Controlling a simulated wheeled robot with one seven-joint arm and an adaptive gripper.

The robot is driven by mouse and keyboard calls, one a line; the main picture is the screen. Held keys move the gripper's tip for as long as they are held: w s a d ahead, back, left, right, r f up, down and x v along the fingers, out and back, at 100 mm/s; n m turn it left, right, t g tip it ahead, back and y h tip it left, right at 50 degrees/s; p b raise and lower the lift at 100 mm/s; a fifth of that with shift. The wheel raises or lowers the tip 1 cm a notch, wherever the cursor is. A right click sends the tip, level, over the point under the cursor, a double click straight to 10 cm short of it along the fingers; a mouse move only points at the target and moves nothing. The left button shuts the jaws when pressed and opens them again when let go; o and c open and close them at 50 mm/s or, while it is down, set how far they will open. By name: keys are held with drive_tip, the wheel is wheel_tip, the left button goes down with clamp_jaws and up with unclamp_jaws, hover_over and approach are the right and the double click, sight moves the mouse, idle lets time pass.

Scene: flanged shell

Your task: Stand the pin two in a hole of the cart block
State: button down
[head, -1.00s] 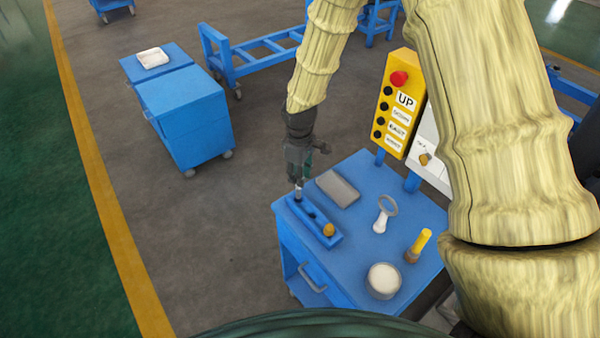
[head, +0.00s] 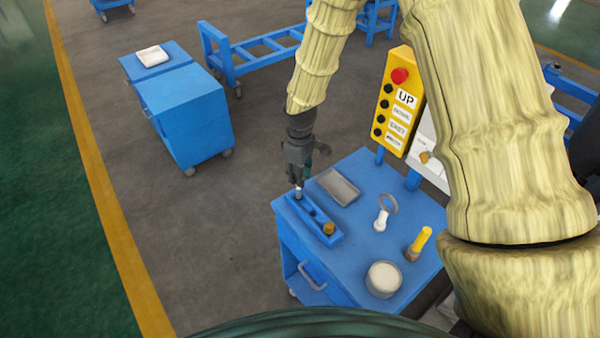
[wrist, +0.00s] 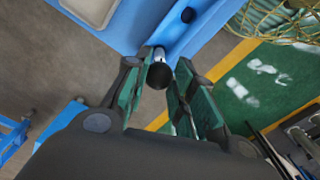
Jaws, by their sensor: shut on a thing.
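The cart block (head: 317,216) is a long blue bar with dark holes on the near-left part of the cart top; it also shows in the wrist view (wrist: 178,32). My gripper (head: 297,183) is over the block's far-left end. Its fingers (wrist: 164,88) are shut on a pin (wrist: 160,75) with a dark round end and a silvery shaft. In the head view the pin's light lower part (head: 298,193) meets the block's far-left end; I cannot tell how deep it sits. An orange-brown knob (head: 329,228) stands at the block's near-right end.
A grey tray (head: 338,187) lies behind the block. A white ring-topped piece (head: 383,215), a yellow-handled tool (head: 418,243) and a round pale container (head: 383,279) stand to the right. A yellow button panel (head: 396,105) rises at the cart's back.

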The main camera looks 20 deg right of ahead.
drive_tip(key=shift+f+b, duration=0.65)
drive_tip(key=shift+f, duration=0.7)
drive_tip(key=c, duration=1.1)
unclamp_jaws()
wheel_tip(320, 180, up, 12)
drive_tip(key=shift+f, duration=0.1)
drive_tip(key=shift+d, duration=0.1)
